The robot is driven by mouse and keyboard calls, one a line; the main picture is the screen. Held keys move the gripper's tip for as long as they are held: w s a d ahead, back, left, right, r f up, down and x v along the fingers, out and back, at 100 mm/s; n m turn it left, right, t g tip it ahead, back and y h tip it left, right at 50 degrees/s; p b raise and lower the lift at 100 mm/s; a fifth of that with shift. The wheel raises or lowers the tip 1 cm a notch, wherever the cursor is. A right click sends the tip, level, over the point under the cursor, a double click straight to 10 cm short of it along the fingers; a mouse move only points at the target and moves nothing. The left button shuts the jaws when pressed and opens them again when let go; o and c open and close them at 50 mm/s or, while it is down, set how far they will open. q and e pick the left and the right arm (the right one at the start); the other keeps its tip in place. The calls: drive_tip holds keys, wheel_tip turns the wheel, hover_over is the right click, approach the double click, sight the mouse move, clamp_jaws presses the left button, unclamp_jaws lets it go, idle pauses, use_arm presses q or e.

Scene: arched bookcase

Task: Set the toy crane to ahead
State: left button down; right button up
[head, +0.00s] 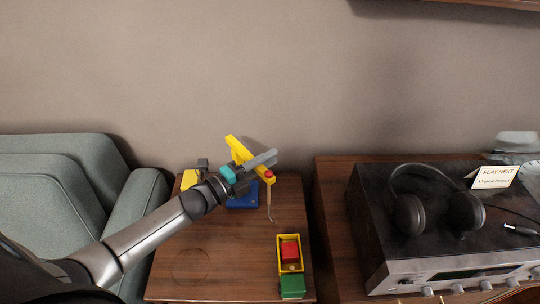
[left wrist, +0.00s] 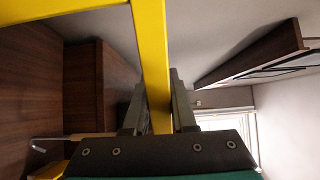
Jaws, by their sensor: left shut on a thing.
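The toy crane has a yellow arm (head: 236,147) and a blue base (head: 243,200), and stands at the back of the small wooden table (head: 215,262). A hook hangs on a line (head: 270,208) from the arm's right end, near a red part. My left gripper (head: 262,160) is at the crane's arm. In the left wrist view the yellow bar (left wrist: 150,60) runs between the fingers, and the gripper (left wrist: 158,115) is shut on it. The gripper hides part of the crane. My right gripper does not show.
A toy truck with a yellow bed (head: 282,241), red block (head: 290,250) and green cab (head: 292,286) stands at the table's front right. A grey armchair (head: 60,200) is at left. A stereo (head: 440,255) with headphones (head: 408,215) stands at right. The table's left front is clear.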

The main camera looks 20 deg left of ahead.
sight(255, 170)
use_arm(q)
drive_tip(key=s+m+g+h+b, duration=0.1)
drive_tip(key=h, duration=0.1)
drive_tip(key=s+a+m+g+h+b, duration=0.1)
drive_tip(key=m+g+h+b, duration=0.1)
drive_tip(key=s+m+g+h+b, duration=0.1)
drive_tip(key=h, duration=0.1)
drive_tip(key=shift+s+a+f+m+g, duration=0.2)
drive_tip(key=shift+s+m+g, duration=0.1)
drive_tip(key=shift+s+m, duration=0.1)
drive_tip(key=m+g+h+b, duration=0.1)
drive_tip(key=s+a+m+g+h+b, duration=0.1)
drive_tip(key=b, duration=0.1)
drive_tip(key=shift+s+r+g+b, duration=0.1)
drive_tip(key=shift+s+g+b, duration=0.1)
drive_tip(key=shift+g+b, duration=0.15)
drive_tip(key=shift+s+a+r+m+g+b, duration=0.1)
drive_tip(key=shift+s+a+m+g+b, duration=0.1)
drive_tip(key=shift+m+g+b, duration=0.3)
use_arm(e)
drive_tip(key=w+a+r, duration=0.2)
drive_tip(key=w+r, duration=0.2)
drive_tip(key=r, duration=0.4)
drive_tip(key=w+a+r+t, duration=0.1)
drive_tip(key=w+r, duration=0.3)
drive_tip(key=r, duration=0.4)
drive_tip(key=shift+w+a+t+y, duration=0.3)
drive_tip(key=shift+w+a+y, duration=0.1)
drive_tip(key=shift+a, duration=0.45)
